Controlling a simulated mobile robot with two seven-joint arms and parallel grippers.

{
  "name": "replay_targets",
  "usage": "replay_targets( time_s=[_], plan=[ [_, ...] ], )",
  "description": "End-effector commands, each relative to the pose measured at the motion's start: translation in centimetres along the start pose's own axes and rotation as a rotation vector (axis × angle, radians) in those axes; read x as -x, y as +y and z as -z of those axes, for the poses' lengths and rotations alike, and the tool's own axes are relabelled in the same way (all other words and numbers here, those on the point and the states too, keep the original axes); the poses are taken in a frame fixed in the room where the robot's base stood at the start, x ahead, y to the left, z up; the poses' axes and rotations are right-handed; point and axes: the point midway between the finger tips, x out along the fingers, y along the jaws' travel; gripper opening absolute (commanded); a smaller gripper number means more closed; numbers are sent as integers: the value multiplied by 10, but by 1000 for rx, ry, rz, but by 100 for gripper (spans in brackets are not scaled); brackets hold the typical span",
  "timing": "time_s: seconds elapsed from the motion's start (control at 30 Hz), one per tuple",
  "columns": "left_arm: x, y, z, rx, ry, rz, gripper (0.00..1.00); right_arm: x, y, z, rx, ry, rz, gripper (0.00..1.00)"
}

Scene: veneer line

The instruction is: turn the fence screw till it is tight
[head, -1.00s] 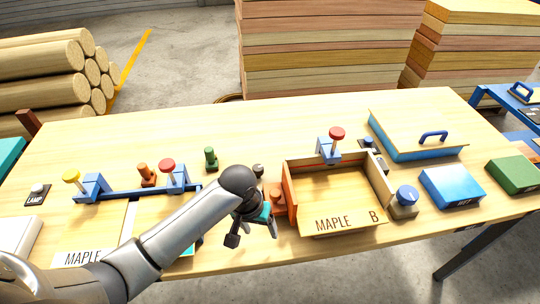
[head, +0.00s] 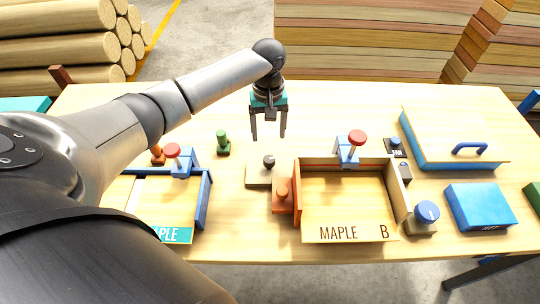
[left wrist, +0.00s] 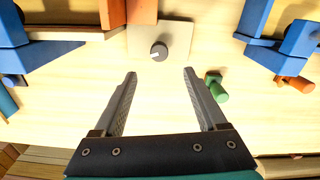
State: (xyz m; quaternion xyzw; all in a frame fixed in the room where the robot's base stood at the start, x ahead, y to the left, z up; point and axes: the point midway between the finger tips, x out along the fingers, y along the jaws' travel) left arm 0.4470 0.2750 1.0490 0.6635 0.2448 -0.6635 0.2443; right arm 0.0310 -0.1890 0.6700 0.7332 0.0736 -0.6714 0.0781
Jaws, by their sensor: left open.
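No label marks a fence screw. A dark round knob (head: 268,160) with a pale mark stands on a beige plate (head: 257,177); the left wrist view shows the knob (left wrist: 159,52) ahead of the fingertips. An orange block with an orange knob (head: 283,191) stands beside it, against the left wall of the MAPLE B tray (head: 297,213). Red-topped screws stand on blue blocks at the tray's back (head: 356,138) and further left (head: 172,150). My left gripper (head: 268,136) is open and empty, pointing down behind the dark knob, apart from it. My right gripper is out of view.
A green peg (head: 222,141) stands left of the gripper. A blue knob (head: 427,211) sits at the tray's right. A lidded blue box (head: 452,140) and a smaller blue box (head: 480,207) lie further right. The table's back strip (head: 330,105) is clear.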

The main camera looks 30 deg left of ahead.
Motion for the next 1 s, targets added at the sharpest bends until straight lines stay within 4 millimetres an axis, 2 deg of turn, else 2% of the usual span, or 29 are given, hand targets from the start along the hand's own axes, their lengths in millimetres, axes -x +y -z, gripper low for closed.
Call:
replay_targets(
  time_s=[0.03, 0.3, 0.5, 0.7, 0.97, 1.0],
  plan=[
    [-14, -1, -2, -1, -4, 4, 74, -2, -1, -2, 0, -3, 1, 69],
    [-72, 0, -1, -2, -2, 2, 74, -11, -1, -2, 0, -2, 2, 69],
    [-100, 0, -1, -3, -1, 0, 74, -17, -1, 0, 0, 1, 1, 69],
    [-111, 0, -1, -3, 0, 0, 74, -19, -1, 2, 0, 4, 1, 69],
    [-111, 1, -1, -4, 0, -1, 74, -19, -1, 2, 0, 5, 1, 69],
    [-111, 1, -1, -4, 0, -1, 71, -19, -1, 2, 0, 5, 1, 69]
  ],
)
